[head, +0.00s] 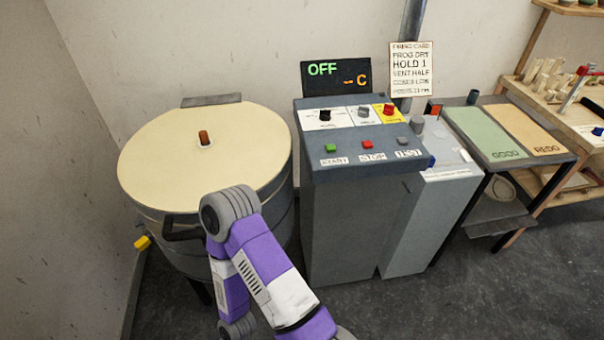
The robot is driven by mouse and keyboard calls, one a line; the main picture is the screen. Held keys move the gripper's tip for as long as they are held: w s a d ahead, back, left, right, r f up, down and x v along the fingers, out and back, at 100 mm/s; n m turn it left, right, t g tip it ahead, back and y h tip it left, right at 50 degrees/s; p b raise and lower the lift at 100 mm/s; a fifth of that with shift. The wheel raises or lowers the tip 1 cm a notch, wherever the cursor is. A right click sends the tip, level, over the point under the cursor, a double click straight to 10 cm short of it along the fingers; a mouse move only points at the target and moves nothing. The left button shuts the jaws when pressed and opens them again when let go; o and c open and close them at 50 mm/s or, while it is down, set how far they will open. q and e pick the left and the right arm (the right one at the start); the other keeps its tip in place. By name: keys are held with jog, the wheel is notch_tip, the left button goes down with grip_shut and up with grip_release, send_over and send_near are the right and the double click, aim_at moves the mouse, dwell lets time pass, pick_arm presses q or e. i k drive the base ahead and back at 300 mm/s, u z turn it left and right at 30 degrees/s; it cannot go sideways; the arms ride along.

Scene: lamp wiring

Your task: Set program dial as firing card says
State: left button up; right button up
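The firing card (410,68) hangs on the wall behind the console and reads PROG DRY, HOLD 1, VENT HALF; its lower lines are hard to read. The grey control console (350,150) has a black dial (324,116) at left on a white panel, a grey dial (363,113) beside it, and a red knob (388,110) on yellow. The dial labels are too small to read, so I cannot tell which is the program dial or its setting. The display (336,76) shows OFF and dashes with C. Neither gripper is in view; one purple and white arm shows, bent, left of the console.
A round kiln with a cream lid (160,165) stands left of the console. Green, red and grey buttons (367,144) line the console front. At right is a table with a green GOOD mat (480,135) and a tan REDO mat (525,128). Wooden shelving stands beyond.

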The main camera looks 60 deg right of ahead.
aim_at(325, 115)
jog(key=z, duration=2.35)
